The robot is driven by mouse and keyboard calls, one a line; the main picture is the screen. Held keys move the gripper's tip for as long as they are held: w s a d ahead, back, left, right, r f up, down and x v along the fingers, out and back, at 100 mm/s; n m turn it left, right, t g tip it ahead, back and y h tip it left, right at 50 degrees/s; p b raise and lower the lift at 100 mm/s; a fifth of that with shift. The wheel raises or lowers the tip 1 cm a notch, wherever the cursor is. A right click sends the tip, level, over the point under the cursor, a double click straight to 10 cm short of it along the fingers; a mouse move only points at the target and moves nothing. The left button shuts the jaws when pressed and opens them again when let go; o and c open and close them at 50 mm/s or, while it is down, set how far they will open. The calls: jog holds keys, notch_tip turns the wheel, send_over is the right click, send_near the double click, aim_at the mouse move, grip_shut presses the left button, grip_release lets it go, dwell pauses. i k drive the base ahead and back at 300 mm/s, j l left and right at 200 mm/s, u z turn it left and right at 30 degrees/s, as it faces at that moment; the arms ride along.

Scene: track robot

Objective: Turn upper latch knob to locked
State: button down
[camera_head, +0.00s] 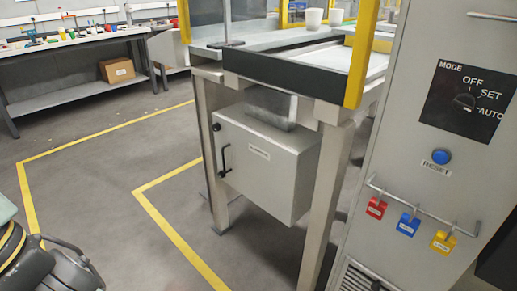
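A grey box cabinet (262,165) hangs under the workbench in the middle of the view. A small round black knob (216,127) sits at the upper left edge of its door. Its turn position is too small to read. A black bar handle (224,160) is below the knob on the same door, which looks shut. My gripper (80,262) is partly in view at the lower left corner, dark grey, well apart from the cabinet and touching nothing that I can see. Its fingers are not clear enough to show whether they are open.
A grey panel with a mode dial (465,101), a blue reset button (441,156) and red, blue and yellow padlocks on a rail (420,211) stands at the right. Bench legs (322,200) flank the cabinet. Open floor with yellow lines (165,225) lies left of it.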

aim_at(215, 127)
jog(key=i+u, duration=0.65)
jog(key=i+l+u, duration=0.1)
jog(key=i+u, duration=0.25)
jog(key=k+j, duration=0.05)
jog(key=k, duration=0.05)
